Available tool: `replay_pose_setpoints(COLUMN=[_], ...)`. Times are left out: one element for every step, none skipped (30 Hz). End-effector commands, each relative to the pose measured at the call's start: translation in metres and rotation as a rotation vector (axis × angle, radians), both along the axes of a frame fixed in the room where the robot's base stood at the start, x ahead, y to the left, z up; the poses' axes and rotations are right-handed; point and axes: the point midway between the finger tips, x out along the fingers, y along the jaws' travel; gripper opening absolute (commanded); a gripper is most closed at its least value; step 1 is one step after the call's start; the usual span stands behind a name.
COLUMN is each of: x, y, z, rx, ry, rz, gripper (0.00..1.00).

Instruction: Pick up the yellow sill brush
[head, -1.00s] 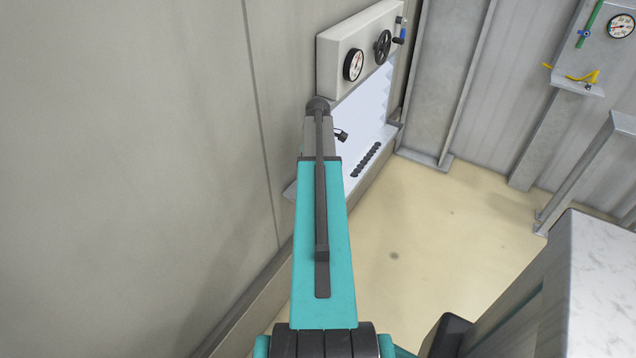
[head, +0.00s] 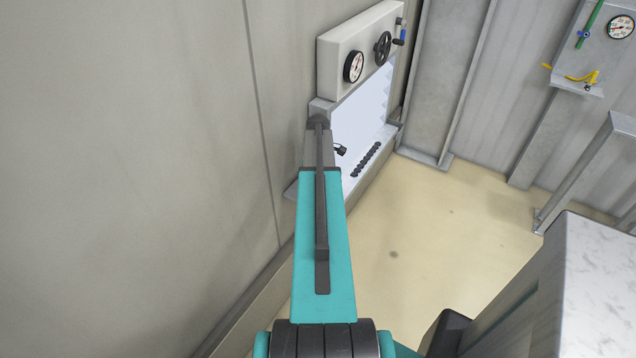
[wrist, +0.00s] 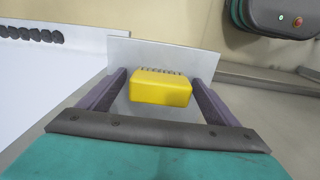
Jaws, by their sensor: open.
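The yellow sill brush (wrist: 160,88) shows in the wrist view as a yellow block with a dark bristle row along its far edge. It sits on a light grey surface in front of an upright pale plate. My gripper (wrist: 157,80) is open, with one dark finger on each side of the brush. A gap shows between the brush and each finger; I cannot tell how far along their length it lies. In the head view my arm covers the gripper and the brush.
A white panel (head: 365,110) with a row of dark knobs (head: 366,160) stands by the left wall, below a box with a gauge (head: 353,67) and handwheel (head: 383,48). The floor (head: 430,220) is clear.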

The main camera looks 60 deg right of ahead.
Motion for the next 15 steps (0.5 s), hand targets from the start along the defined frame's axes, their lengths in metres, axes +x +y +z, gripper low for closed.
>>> replay_pose_setpoints(x=[-0.0001,-0.0002,-0.0002,-0.0003,-0.0003,-0.0004,-0.0004,-0.0004,-0.0004,-0.0004,-0.0005,-0.0005,-0.0005,-0.0005,-0.0006], y=[-0.0001,-0.0001,-0.0001,-0.0001,-0.0001,-0.0001,-0.0001,-0.0002,-0.0002,-0.0002,-0.0003,-0.0003,-0.0003,-0.0003,-0.0003], z=[0.0000,0.0000,0.0000,0.0000,0.0001,0.0001,0.0001,0.0001,0.0001,0.0001,0.0001,0.0001,0.0001,0.0001,0.0001], rx=[0.000,0.000,0.000,0.000,0.000,0.000,0.000,0.000,0.000,0.000,0.000,0.000,0.000,0.000,0.000], ry=[0.000,0.000,0.000,0.000,0.000,0.000,0.000,0.000,0.000,0.000,0.000,0.000,0.000,0.000,0.000], rz=[0.000,0.000,0.000,0.000,0.000,0.000,0.000,-0.001,-0.001,-0.001,-0.001,-0.001,-0.001,-0.001,-0.001], gripper=[0.84,0.84,0.84,0.84,0.84,0.84,0.84,0.84,0.84,0.84,0.84,0.83,0.78,0.73,0.66])
